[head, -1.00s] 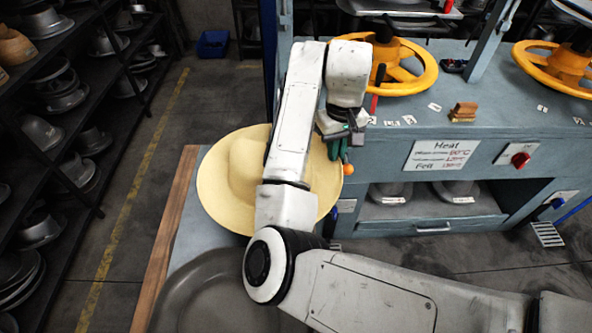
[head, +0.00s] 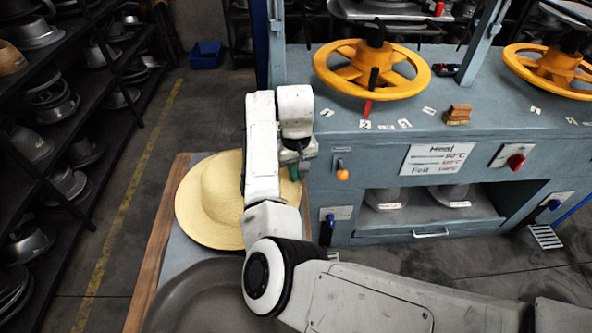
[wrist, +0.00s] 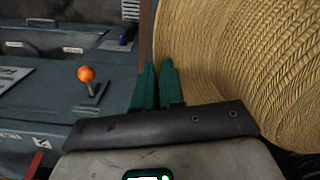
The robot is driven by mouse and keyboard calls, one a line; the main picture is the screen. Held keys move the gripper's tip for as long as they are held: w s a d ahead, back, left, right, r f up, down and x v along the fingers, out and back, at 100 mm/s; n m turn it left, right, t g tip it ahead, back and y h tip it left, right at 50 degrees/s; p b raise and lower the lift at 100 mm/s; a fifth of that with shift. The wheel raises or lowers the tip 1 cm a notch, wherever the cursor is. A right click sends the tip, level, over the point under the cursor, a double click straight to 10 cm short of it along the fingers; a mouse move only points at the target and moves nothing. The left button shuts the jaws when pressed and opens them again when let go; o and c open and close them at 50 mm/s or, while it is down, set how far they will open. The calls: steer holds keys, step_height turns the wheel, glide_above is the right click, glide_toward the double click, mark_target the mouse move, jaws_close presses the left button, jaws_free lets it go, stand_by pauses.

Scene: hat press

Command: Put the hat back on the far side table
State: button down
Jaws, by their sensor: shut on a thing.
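The straw-coloured hat (head: 206,207) is crown up in the head view, over the far end of the side table (head: 160,255). My arm covers its right part. I cannot tell whether its brim touches the table. My gripper (head: 293,173) is at the hat's right edge, with its green fingers mostly hidden by the wrist. In the wrist view the green fingers (wrist: 156,78) are close together at the brim of the hat (wrist: 235,55), which fills the right side. They are shut on the brim.
A large grey dish-like form (head: 200,300) lies on the near part of the side table. The blue-grey press bench (head: 375,195), with an orange-knobbed lever (head: 342,174) and yellow handwheels (head: 330,70), stands right of the gripper. Shelves of metal moulds (head: 60,110) line the left, beyond clear floor.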

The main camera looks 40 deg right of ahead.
steer(key=shift+f, duration=0.15)
steer(key=c, duration=1.2)
jaws_free()
steer(key=shift+c, duration=0.2)
step_height(320, 180, up, 12)
steer(key=s+d+f+t+h, duration=0.1)
steer(key=s+d+f+h, duration=0.15)
steer(key=s+f, duration=0.4)
steer(key=s+d+f+h, duration=0.1)
steer(key=s+d+f, duration=0.35)
steer(key=s, duration=0.35)
steer(key=s+a+f+n+y, duration=0.1)
steer(key=s+a+f, duration=0.3)
steer(key=s, duration=0.5)
steer(key=s+a+f+n+y, duration=0.2)
steer(key=s+a+f, duration=0.2)
steer(key=s+a, duration=0.5)
steer(key=shift+s+a+f, duration=0.15)
steer(key=shift+a, duration=0.1)
